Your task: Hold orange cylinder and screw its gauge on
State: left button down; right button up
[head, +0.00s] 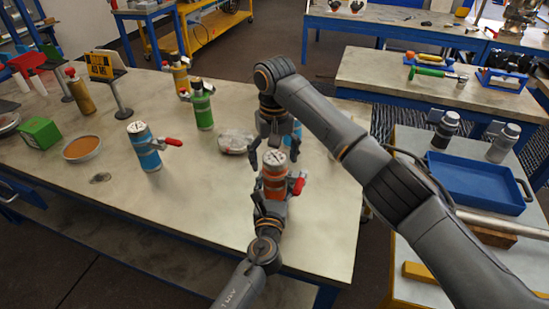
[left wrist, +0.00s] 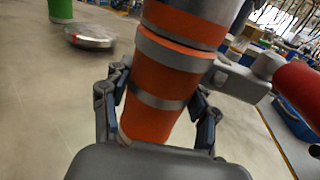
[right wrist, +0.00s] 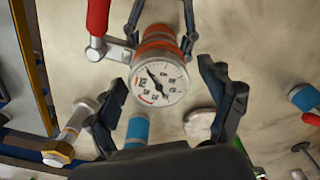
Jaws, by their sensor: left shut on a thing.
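The orange cylinder (head: 273,182) stands near the front right of the table, with a red-handled valve (head: 298,186) on its side. My left gripper (head: 268,206) is shut around its lower body; both fingers also show in the left wrist view (left wrist: 160,100). A round white-faced gauge (right wrist: 158,84) sits on the cylinder's top. Whether it is threaded in cannot be told. My right gripper (head: 273,153) points down over the gauge. In the right wrist view its fingers are spread wide, one on each side of the gauge, with gaps between.
A blue cylinder with a gauge and red handle (head: 145,150) stands to the left. Another blue cylinder (head: 296,134) is partly hidden by my right gripper. The table's front left is clear.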

jog(key=shift+r, duration=0.1)
notch_tip(320, 180, up, 12)
dwell(0.6)
pick_arm(q)
jog(key=shift+c, duration=1.5)
grip_release()
jog(key=shift+s, duration=0.1)
jog(key=s, duration=0.8)
jog(key=s+a, duration=0.1)
jog(key=s, duration=0.2)
jog(key=shift+s, duration=0.4)
